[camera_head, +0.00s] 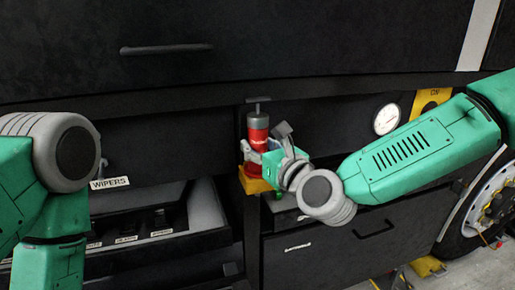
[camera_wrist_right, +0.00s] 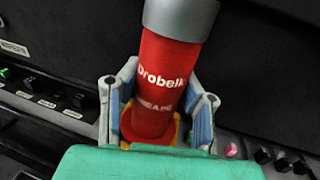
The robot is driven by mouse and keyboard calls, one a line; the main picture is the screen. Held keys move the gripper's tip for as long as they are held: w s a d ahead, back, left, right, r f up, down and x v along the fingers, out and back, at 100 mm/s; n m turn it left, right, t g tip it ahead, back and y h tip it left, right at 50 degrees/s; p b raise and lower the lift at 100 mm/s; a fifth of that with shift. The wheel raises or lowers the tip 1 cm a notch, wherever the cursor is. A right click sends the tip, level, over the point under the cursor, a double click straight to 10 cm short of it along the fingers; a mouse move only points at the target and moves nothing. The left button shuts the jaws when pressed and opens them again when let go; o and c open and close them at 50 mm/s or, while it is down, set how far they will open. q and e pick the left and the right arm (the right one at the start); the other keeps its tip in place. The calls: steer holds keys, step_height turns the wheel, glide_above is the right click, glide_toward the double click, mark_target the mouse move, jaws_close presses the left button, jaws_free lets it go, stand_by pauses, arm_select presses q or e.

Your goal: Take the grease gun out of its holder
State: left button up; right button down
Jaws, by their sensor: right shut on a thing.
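The grease gun (camera_head: 258,132) is a red cylinder with a grey cap and a T-shaped handle on top, standing upright near the middle of the head view. Its holder (camera_head: 253,184) is a yellow bracket around or just under the gun's lower end; I cannot tell how deep the gun sits in it. My right gripper (camera_head: 256,154) is shut on the gun's lower body from the right. In the right wrist view a finger lies on each side of the red barrel (camera_wrist_right: 168,80), and some yellow shows behind its base. My left gripper is out of view; only its arm shows.
A dark panel with a long handle (camera_head: 167,48) spans the top. A switch tray (camera_head: 160,238) and a "WIPERS" label (camera_head: 110,183) lie left of the holder. A drawer (camera_head: 345,240) is below right, a round gauge (camera_head: 387,119) right, and a wheel (camera_head: 490,205) far right.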

mark_target(259, 116)
steer(key=shift+r, duration=0.1)
step_height(259, 116, up, 10)
steer(key=shift+r+b, duration=0.25)
steer(key=shift+b, duration=0.1)
stand_by(0.3)
steer(key=shift+s+d, duration=0.2)
steer(key=shift+s, duration=0.4)
steer(key=a+b+v, duration=0.1)
steer(key=v, duration=0.6)
steer(key=shift+s+b, duration=0.4)
steer(key=shift+s, duration=0.3)
